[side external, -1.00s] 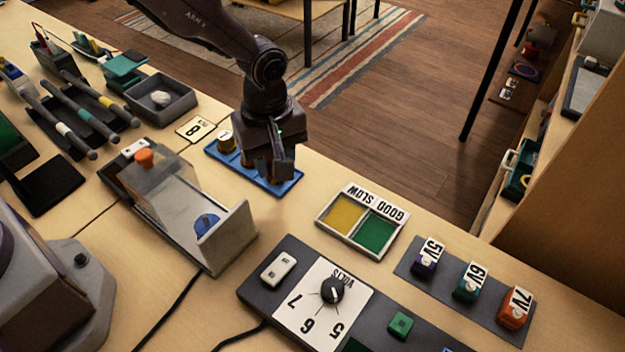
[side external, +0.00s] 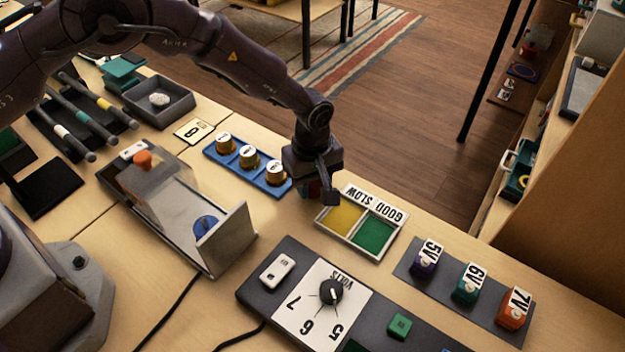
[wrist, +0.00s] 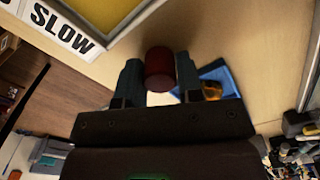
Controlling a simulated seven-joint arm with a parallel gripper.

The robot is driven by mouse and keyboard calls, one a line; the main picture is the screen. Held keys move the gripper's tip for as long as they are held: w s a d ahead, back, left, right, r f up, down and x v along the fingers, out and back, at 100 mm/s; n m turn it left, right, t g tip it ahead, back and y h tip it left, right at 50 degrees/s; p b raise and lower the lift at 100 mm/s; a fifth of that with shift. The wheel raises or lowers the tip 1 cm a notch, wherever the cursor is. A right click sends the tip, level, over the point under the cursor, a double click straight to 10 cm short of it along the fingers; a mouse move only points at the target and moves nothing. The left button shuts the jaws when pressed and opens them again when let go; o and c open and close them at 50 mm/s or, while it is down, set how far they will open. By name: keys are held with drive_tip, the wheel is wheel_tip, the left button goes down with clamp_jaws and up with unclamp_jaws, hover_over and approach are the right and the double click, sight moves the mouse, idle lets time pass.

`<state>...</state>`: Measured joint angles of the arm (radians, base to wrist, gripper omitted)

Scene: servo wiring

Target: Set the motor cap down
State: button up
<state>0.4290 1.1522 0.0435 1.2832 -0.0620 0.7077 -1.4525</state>
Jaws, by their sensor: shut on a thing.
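A dark red round cap (wrist: 160,68), which I take to be the motor cap, sits between the fingers of my gripper (wrist: 159,80) in the wrist view. My gripper is shut on it. In the side view my gripper (side external: 322,194) hangs just left of the two-colour tray, between it and the blue rack. I cannot tell whether the cap touches the table. The blue rack (side external: 208,153) holds three gold motors with white tops.
The GOOD/SLOW tray (side external: 347,238) has a yellow and a green compartment. A dark panel with a VOLTS dial (side external: 331,291) lies in front. A strip (side external: 478,288) with 5V, 6V and 7V blocks is at right. Bare table separates rack and tray.

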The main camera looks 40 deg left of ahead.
drive_tip(key=o, duration=0.5)
drive_tip(key=shift+f, duration=0.2)
drive_tip(key=o, duration=0.4)
drive_tip(key=shift+r, duration=0.15)
